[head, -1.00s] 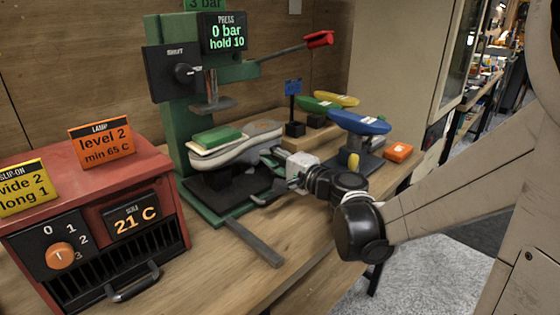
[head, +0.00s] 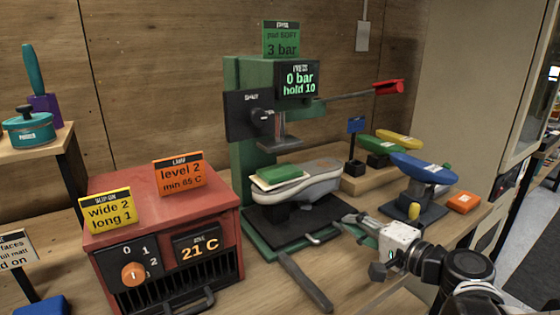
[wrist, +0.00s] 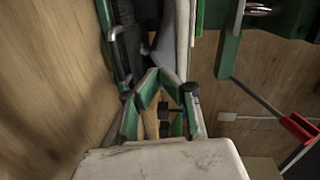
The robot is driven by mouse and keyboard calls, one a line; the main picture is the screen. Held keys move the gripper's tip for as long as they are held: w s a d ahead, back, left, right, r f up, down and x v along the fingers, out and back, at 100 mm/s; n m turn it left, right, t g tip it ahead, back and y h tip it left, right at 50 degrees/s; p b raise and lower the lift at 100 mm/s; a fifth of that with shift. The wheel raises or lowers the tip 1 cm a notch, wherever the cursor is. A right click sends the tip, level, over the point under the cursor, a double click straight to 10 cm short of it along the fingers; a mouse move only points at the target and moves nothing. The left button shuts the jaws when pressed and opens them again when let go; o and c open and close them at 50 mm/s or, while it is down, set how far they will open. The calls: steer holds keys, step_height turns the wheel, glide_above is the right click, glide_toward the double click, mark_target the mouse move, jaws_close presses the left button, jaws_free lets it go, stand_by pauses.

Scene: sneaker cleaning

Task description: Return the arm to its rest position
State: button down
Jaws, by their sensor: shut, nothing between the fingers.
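My gripper (head: 352,224) is at the right front of the green press (head: 243,160), over the table and apart from the shoe in the head view. Its fingers are shut and empty; they also show in the wrist view (wrist: 160,78), with fingertips drawn together. A grey-white shoe sole (head: 308,184) sits on the press's dark base (head: 310,222), with a green pad (head: 280,173) on top. My arm comes in from the lower right corner, partly out of view.
A red lamp box (head: 150,225) reading 21 C stands left of the press. Blue, green and yellow shoe forms (head: 424,168) stand behind my gripper, with an orange block (head: 463,203) at the right. A grey bar (head: 305,283) sticks out in front. The press handle (head: 388,88) reaches right.

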steer(key=s+a+n+g+h+p, duration=0.3)
steer(key=s+a+n+g+p, duration=0.15)
steer(key=s+n+g, duration=0.2)
steer(key=s+d+r+n+g+h+p, duration=0.1)
steer(key=s+d+r+n+h+p, duration=0.2)
steer(key=s, duration=0.6)
steer(key=shift+d+r+n+h+p, duration=0.15)
steer(key=shift+r+n+h+p, duration=0.25)
steer(key=shift+r+n+h, duration=0.5)
steer(key=shift+f, duration=0.15)
